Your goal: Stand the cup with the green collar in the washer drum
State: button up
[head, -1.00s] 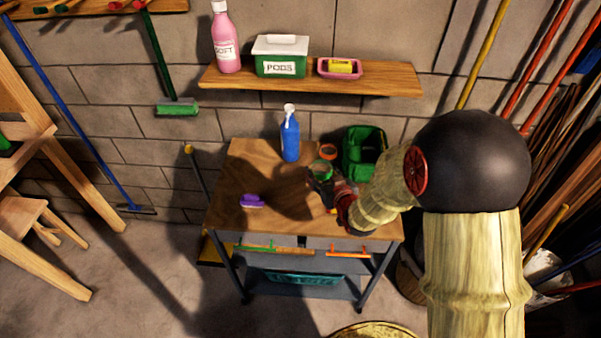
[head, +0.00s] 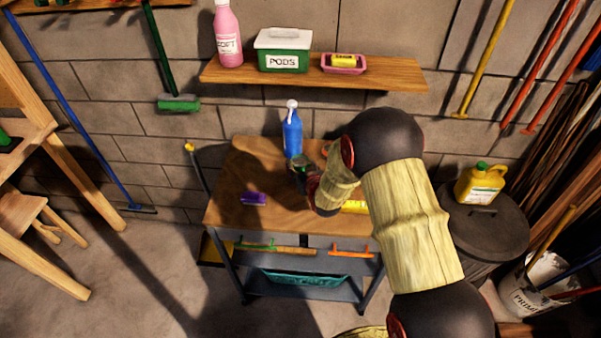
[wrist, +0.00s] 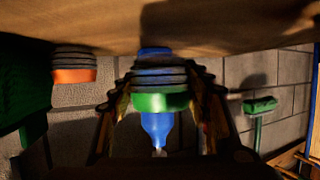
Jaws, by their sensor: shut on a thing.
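The cup with the green collar (wrist: 160,101) is between the fingers of my gripper (wrist: 165,85) in the wrist view, where the picture is upside down. It has a dark ribbed body, and my gripper is shut on it. I cannot tell how far the cup is above the bench top. A cup with an orange collar (wrist: 74,75) stands to one side in the wrist view. No washer drum is in view.
The wooden bench (head: 232,175) holds a purple block (head: 253,198) and a yellow thing (head: 355,206) partly behind my arm. A shelf (head: 390,75) hangs above. A dark bin with a yellow jug (head: 480,184) stands at right. Floor at left front is clear.

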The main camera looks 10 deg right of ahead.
aim_at(300, 172)
jog(key=shift+f, duration=1.45)
jog(key=shift+f+b, duration=0.1)
jog(key=shift+b, duration=0.25)
jog(key=o, duration=0.9)
jog(key=shift+o, duration=0.2)
